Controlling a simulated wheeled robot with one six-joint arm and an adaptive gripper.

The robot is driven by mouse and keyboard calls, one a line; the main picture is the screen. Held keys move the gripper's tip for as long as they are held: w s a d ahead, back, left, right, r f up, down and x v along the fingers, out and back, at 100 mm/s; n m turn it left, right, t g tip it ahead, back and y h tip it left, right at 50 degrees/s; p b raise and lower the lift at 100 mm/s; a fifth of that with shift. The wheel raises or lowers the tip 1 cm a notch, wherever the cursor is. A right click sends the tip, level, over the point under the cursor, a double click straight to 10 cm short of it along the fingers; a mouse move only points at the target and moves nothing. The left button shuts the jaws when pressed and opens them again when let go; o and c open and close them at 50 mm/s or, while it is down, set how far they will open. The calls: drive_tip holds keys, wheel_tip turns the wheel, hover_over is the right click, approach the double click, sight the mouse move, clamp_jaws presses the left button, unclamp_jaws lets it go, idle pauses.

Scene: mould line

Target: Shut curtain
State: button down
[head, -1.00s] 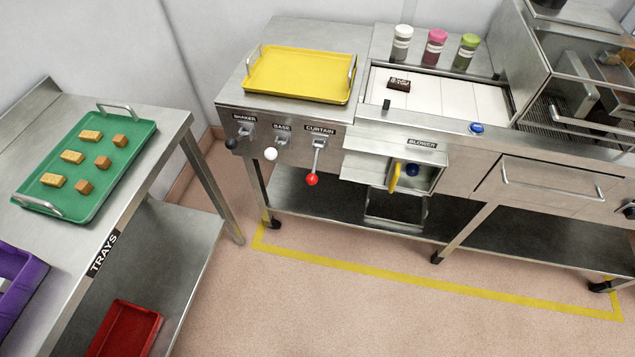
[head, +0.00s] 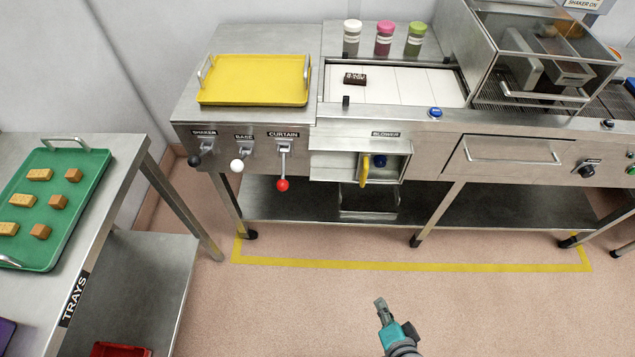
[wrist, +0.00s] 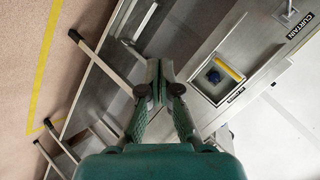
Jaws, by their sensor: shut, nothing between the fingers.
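The curtain lever (head: 283,170) is on the front panel of the steel machine, under the label CURTAIN (head: 283,135). It hangs down and ends in a red ball. To its left are the shaker lever with a black ball (head: 194,160) and the base lever with a white ball (head: 237,165). My gripper (head: 380,304) is low in front of the machine, to the right of the curtain lever and well apart from it. In the wrist view my gripper (wrist: 165,95) is shut and empty. The CURTAIN label (wrist: 293,30) shows there at the top right; the red ball does not show.
The blower recess (head: 396,163) with a yellow handle (head: 364,170) lies right of the levers. A yellow tray (head: 254,80) and a dark labelled block (head: 354,78) are on top. A side table with a green tray (head: 85,200) stands left. The floor in front is clear.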

sight(283, 170)
drive_tip(key=w+a+m+g+y, duration=0.1)
drive_tip(key=w+a+m+y, duration=0.15)
drive_tip(key=w, duration=0.55)
drive_tip(key=w+a+m+g+y, duration=0.1)
drive_tip(key=w+a, duration=0.3)
drive_tip(key=w, duration=0.4)
drive_tip(key=w+a+r+g+y, duration=0.1)
drive_tip(key=w+a+r+y, duration=0.1)
drive_tip(key=w+r, duration=0.2)
drive_tip(key=w+a+r+m+g+y, duration=0.1)
drive_tip(key=w+a+r+g+y, duration=0.1)
drive_tip(key=w, duration=0.7)
wheel_tip(283, 170, up, 3)
drive_tip(key=shift+w+a+f+y, duration=0.2)
drive_tip(key=shift+a+y, duration=0.15)
drive_tip(key=shift+a, duration=0.4)
drive_tip(key=w+a+f, duration=0.3)
drive_tip(key=a, duration=0.7)
drive_tip(key=shift+a, duration=0.4)
